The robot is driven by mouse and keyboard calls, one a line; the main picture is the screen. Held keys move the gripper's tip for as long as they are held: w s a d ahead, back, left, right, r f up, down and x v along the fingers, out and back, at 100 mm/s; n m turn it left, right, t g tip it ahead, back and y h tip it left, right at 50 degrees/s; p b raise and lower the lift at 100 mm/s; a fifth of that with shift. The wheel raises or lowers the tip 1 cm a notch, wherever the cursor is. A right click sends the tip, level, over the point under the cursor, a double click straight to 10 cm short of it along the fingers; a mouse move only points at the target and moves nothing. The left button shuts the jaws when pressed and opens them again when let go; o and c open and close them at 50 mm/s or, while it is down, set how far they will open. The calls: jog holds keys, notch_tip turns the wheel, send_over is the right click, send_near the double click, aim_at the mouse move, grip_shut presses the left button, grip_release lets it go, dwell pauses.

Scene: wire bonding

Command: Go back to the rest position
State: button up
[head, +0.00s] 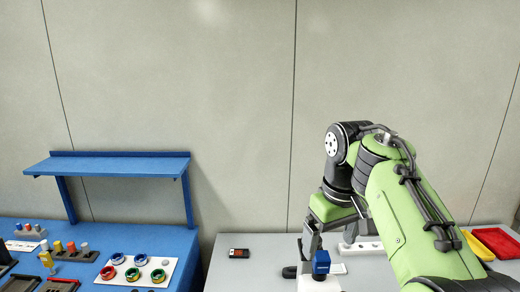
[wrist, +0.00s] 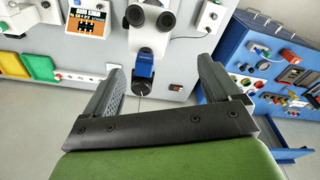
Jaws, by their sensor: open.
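My gripper (wrist: 168,88) is open, with its two dark fingers spread wide in the wrist view and nothing between them. The microscope-like bonding machine (wrist: 143,38), with a blue part and a thin needle below it, stands beyond the fingers. In the head view the blue part of this machine (head: 321,262) shows on the grey table, just below my bent arm.
The blue workbench (head: 150,237) with a shelf stands at the left, holding a white tray of coloured rings (head: 120,281). Red and yellow bins (head: 497,243) lie at the right of the grey table (head: 262,275). A dark handheld device (head: 239,253) lies on that table.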

jog(key=s+f+m+t+b, duration=0.2)
jog(key=s+f+b, duration=0.1)
jog(key=s+f, duration=0.5)
jog(key=s+d+f+m+t+b, duration=0.1)
jog(key=s+f+m+t+b, duration=0.1)
jog(key=s+f, duration=0.7)
jog(key=s+b, duration=0.1)
jog(key=s, duration=0.4)
jog(key=shift+d, duration=0.3)
